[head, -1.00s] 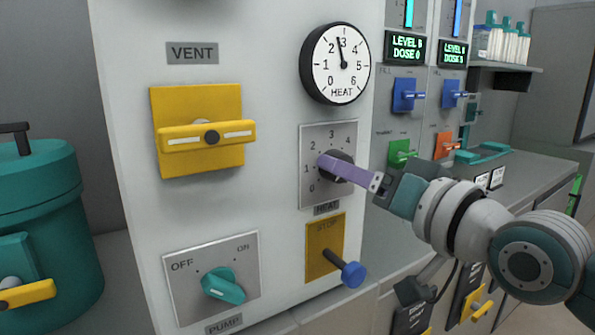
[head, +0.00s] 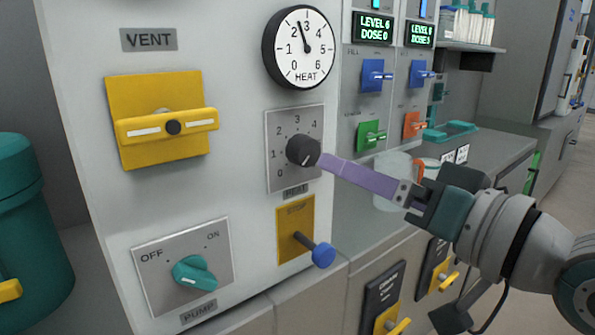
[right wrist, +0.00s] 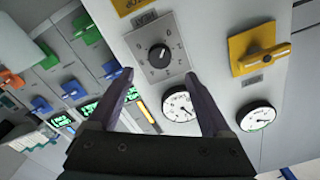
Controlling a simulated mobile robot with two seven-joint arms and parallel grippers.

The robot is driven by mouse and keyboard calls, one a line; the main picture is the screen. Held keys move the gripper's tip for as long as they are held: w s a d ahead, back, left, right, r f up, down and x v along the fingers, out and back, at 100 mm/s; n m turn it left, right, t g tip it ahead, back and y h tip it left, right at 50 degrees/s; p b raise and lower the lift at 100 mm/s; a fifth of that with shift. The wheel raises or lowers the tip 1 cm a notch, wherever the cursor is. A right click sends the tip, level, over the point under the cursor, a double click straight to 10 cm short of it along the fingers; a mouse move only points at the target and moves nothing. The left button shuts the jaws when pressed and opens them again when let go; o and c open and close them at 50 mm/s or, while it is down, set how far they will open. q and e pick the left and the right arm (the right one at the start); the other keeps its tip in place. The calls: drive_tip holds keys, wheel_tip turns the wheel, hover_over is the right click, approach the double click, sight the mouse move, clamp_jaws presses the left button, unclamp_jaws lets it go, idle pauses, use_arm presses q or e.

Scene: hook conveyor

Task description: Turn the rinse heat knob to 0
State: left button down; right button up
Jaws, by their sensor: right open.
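The heat knob (head: 303,151) is a round black knob on a grey plate (head: 280,185) with a numbered scale from 0, labelled HEAT. In the right wrist view the knob (right wrist: 159,57) shows a short white mark, but I cannot read which number it meets. My right gripper (head: 324,163) is open, with purple fingers pointing at the knob from the right. In the right wrist view the fingers of the gripper (right wrist: 158,76) are spread, with the knob beyond and between the tips, apparently untouched. My left gripper is not in view.
The HEAT gauge (head: 299,47) above has its needle a little below 3. Below the knob, a blue-tipped STOP lever (head: 321,254) sticks out. A yellow VENT handle (head: 170,127) and a teal PUMP knob (head: 194,273) are to the left. A glass jar (head: 392,175) stands behind my fingers.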

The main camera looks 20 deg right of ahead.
drive_tip(key=shift+v, duration=1.1)
